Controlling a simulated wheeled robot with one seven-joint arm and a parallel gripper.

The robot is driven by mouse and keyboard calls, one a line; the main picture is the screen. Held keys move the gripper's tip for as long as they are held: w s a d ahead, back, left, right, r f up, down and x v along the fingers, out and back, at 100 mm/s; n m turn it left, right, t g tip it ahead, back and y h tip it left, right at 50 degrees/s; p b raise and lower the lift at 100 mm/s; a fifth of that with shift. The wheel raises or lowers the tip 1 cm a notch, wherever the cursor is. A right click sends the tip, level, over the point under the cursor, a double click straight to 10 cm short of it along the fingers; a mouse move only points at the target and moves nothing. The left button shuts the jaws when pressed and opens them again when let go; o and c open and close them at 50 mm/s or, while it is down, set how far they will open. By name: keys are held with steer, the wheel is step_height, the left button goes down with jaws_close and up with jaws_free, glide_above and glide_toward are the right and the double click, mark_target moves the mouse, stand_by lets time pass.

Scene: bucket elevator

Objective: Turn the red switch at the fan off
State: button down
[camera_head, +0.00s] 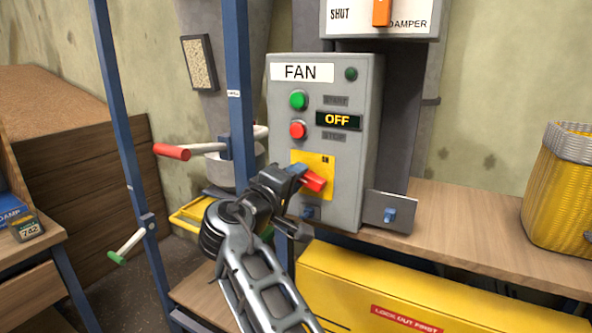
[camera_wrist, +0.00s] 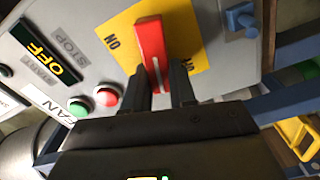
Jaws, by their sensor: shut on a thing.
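The red switch (camera_head: 314,181) is a rotary handle on a yellow plate (camera_head: 326,163) low on the grey fan box (camera_head: 353,95). My gripper (camera_head: 296,172) reaches it from the lower left and covers part of it and the plate. In the wrist view the red handle (camera_wrist: 151,50) stands between the two dark fingers of my gripper (camera_wrist: 168,82), which are shut on it. The plate's markings read "ON" on one side; the other marking is partly hidden by a finger. The fan display (camera_head: 338,121) reads "OFF".
Green (camera_head: 298,100) and red (camera_head: 298,130) push buttons sit above the switch. A grey bracket with a blue peg (camera_head: 390,215) is to its right. A yellow basket (camera_head: 560,190) stands on the wooden bench (camera_head: 470,225). A red-handled crank (camera_head: 172,151) and blue posts are at left.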

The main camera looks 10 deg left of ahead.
steer(key=shift+f+n+p, duration=0.2)
steer(key=shift+n+p, duration=0.45)
steer(key=shift+n, duration=0.85)
steer(key=c, duration=0.9)
jaws_free()
steer(key=shift+w+f, duration=0.1)
steer(key=shift+b+v, duration=0.55)
steer(key=shift+v, duration=3.4)
